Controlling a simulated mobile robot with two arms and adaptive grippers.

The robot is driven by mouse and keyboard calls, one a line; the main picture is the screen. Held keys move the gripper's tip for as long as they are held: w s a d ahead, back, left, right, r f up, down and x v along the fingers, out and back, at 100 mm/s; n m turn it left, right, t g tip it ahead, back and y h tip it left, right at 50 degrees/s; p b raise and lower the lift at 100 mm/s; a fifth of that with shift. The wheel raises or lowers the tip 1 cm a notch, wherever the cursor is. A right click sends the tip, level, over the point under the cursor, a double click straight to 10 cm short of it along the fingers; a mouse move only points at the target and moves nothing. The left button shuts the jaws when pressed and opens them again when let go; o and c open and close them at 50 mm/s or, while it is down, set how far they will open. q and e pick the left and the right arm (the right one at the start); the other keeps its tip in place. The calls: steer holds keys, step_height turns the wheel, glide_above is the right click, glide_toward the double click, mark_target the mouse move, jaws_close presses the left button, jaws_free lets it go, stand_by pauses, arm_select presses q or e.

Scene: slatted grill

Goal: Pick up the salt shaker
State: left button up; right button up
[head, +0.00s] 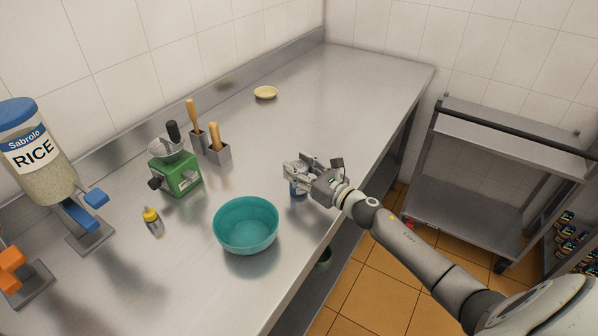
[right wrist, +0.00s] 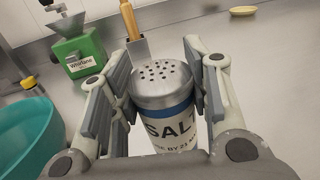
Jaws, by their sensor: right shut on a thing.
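The salt shaker (right wrist: 165,110) stands out in the right wrist view, with a perforated metal top, a blue band and a label reading SALT. My right gripper (right wrist: 165,85) has its fingers on both sides of it and is shut on it. In the head view the right gripper (head: 297,180) is over the steel counter, right of the teal bowl, and hides most of the shaker (head: 297,190). I cannot tell whether the shaker touches the counter. My left gripper does not show.
The teal bowl (head: 246,226) is close by on the left. A green grinder (head: 177,174), a yellow-capped bottle (head: 153,221), wooden-handled tools in metal holders (head: 219,153) and a rice dispenser (head: 40,160) stand farther left. A yellow dish (head: 265,92) lies behind. The counter's far right is clear.

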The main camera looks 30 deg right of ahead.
steer(key=shift+r, duration=0.65)
steer(key=s+a+r+p, duration=0.1)
steer(key=s+a+r, duration=0.8)
steer(key=a+r, duration=0.1)
steer(key=shift+s+a+r, duration=0.2)
steer(key=shift+s+r, duration=0.05)
steer(key=shift+r, duration=0.55)
steer(key=shift+p, duration=0.3)
step_height(320, 180, up, 7)
steer(key=p, duration=0.7)
